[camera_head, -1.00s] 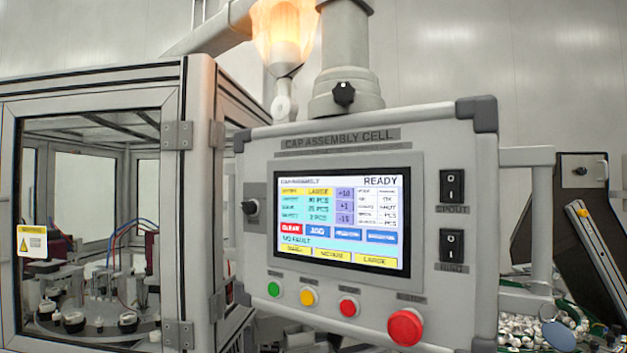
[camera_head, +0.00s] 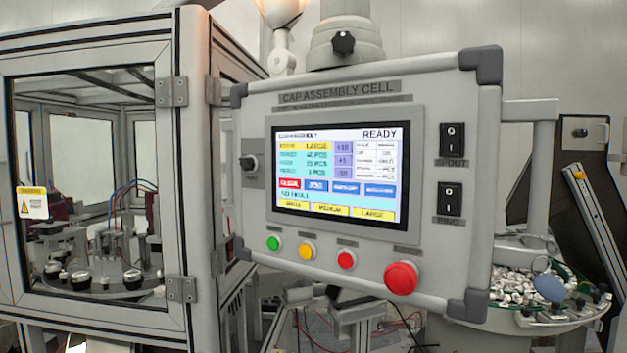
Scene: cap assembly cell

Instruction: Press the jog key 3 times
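The control panel (camera_head: 255,110) labelled CAP ASSEMBLY CELL fills the middle of the view. Its lit touchscreen (camera_head: 337,172) reads READY at the top right. The jog key (camera_head: 316,186) is a small blue key on the screen, just right of the red clear key (camera_head: 289,184) and left of two more blue keys. Yellow keys for small, medium and large run along the screen bottom. Nothing touches the screen. Neither of my grippers can be made out in the view.
Below the screen are green (camera_head: 273,243), yellow (camera_head: 306,251) and red (camera_head: 346,260) buttons and a large red mushroom button (camera_head: 401,278). Two black rocker switches (camera_head: 450,199) are at the right. A glazed machine enclosure (camera_head: 190,140) stands left; a bowl of small parts (camera_head: 515,285) stands right.

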